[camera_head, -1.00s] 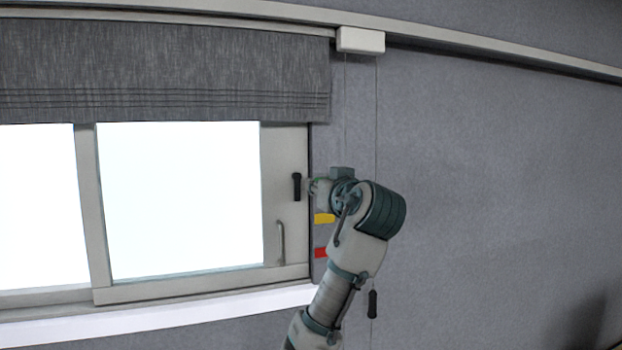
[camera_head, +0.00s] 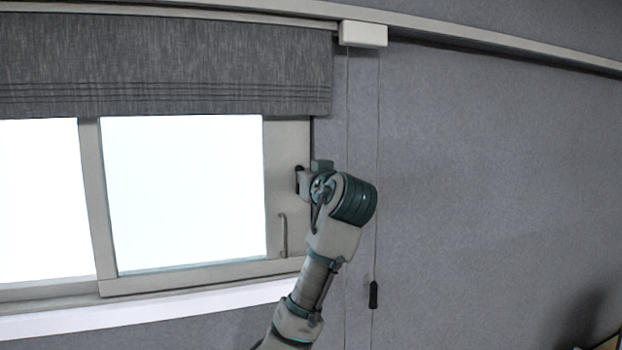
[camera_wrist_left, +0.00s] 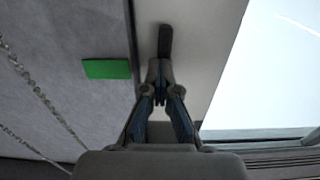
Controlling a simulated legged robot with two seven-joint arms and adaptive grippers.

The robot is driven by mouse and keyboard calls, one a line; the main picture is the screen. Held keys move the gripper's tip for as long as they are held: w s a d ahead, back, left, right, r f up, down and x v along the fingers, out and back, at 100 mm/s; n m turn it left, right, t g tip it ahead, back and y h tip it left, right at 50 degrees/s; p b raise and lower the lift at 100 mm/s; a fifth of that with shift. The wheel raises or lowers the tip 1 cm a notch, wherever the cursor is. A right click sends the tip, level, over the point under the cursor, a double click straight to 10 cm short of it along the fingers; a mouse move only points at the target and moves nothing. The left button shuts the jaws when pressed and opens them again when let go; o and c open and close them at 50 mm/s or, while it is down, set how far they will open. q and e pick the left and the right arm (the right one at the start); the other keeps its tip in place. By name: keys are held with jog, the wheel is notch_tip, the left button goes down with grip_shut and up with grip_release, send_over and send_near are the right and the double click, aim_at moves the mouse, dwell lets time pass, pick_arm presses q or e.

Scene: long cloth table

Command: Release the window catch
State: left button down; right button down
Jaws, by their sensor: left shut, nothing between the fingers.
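The window catch (camera_wrist_left: 165,40) is a dark, slim lever on the pale window frame. In the head view only a dark sliver of it (camera_head: 298,174) shows beside my wrist. My left gripper (camera_wrist_left: 160,82) is shut and empty, its fingertips at the near end of the catch in the wrist view. I cannot tell whether they touch it. In the head view the left gripper (camera_head: 305,184) is at the right edge of the sash, mostly hidden by my own wrist. My right gripper is not in view.
A grey blind (camera_head: 165,68) hangs above the window. A curved pull handle (camera_head: 283,236) sits below the catch on the sash. Thin cords hang to the right, one with a dark weight (camera_head: 373,295). A green patch (camera_wrist_left: 107,69) is on the wall beside the frame.

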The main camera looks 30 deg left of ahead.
pick_arm(q)
jog(key=shift+a+f+m, duration=0.15)
jog(key=shift+a+m, duration=0.15)
jog(key=shift+a, duration=0.05)
jog(key=m, duration=0.3)
jog(key=shift+s+a+m, duration=0.15)
jog(key=shift+s+m, duration=0.05)
jog(key=shift+m, duration=0.1)
jog(key=c, duration=1.9)
grip_release()
jog(key=m, duration=0.3)
jog(key=shift+s+a+r, duration=0.15)
jog(key=shift+s+r, duration=0.05)
jog(key=shift+r, duration=0.1)
jog(key=o, duration=0.4)
jog(key=shift+o, duration=0.3)
jog(key=shift+s+a, duration=0.1)
jog(key=shift+w+a+f, duration=0.25)
jog(key=shift+w+a, duration=0.15)
jog(key=shift+d, duration=0.1)
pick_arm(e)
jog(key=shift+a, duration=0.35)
